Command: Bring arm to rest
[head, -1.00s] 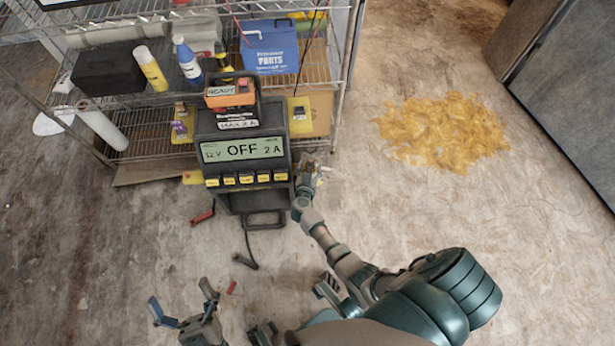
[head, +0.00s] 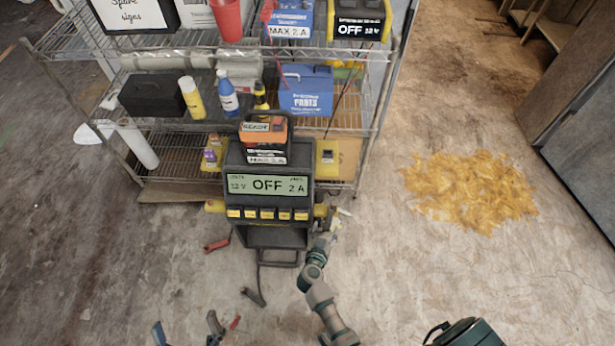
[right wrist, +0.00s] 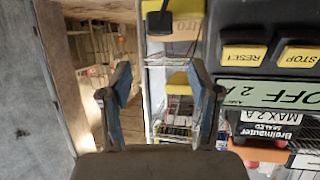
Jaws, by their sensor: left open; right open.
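My right gripper (head: 335,222) is beside the right side of a black charger (head: 268,205), close to its yellow-ended handle; I cannot tell if they touch. In the right wrist view its two blue-padded fingers (right wrist: 160,70) are apart with nothing between them. The charger's buttons and display (right wrist: 270,93) are to the right there. My left gripper (head: 187,331) is low at the bottom edge of the head view, fingers spread and empty, partly cut off. The charger's display reads OFF, 12 V, 2 A. An orange-and-black battery (head: 265,140) sits on top of it.
A wire shelf (head: 375,95) with bottles, a black box and a blue parts box (head: 305,90) stands behind the charger. A red clamp (head: 216,245) and a black clamp (head: 253,296) lie on the floor. A yellow patch (head: 470,188) covers floor at right. A grey cabinet (head: 585,150) stands far right.

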